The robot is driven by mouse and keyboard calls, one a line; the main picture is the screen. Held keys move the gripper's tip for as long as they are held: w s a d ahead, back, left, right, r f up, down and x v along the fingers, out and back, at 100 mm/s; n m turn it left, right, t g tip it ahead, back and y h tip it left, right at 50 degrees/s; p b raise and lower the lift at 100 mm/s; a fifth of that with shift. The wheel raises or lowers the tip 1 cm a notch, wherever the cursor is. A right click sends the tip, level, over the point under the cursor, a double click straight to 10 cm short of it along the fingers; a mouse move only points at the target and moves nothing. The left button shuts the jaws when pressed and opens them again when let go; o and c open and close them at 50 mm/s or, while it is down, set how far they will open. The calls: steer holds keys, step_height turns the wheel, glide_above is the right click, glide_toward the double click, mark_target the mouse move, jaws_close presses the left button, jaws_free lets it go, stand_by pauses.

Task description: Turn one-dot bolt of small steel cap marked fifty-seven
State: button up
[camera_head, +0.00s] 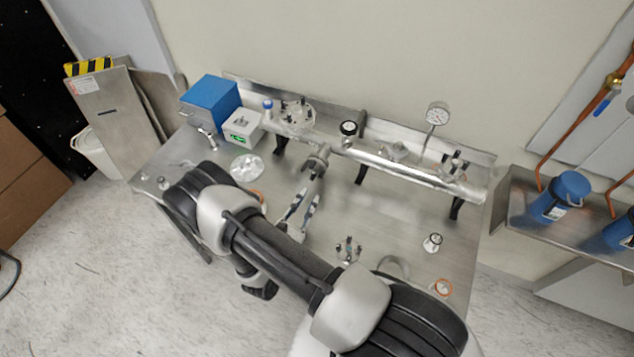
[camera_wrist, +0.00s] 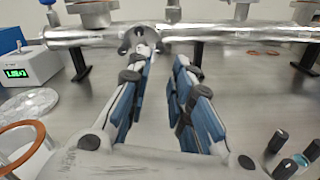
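My gripper (camera_head: 307,197) is over the middle of the steel table. In the wrist view its two blue-and-grey fingers (camera_wrist: 168,55) are apart with nothing between them. A side port (camera_head: 317,162) of the long steel pipe shows just beyond the fingertips; in the wrist view this port (camera_wrist: 142,38) overlaps the left fingertip, and I cannot tell if they touch. A small steel cap with upright bolts (camera_head: 347,250) stands on the table, right of my gripper. Another bolted cap (camera_head: 453,165) is at the pipe's right end. No fifty-seven mark or dots are readable.
The pipe (camera_head: 400,168) spans the table on black stands. Loose rings lie around. The table's middle right is mostly clear.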

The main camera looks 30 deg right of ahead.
mark_target(320, 178)
steer(key=x, duration=0.7)
steer(key=shift+w+d, duration=0.25)
steer(key=shift+d, duration=0.05)
steer(key=shift+c, duration=0.2)
jaws_close()
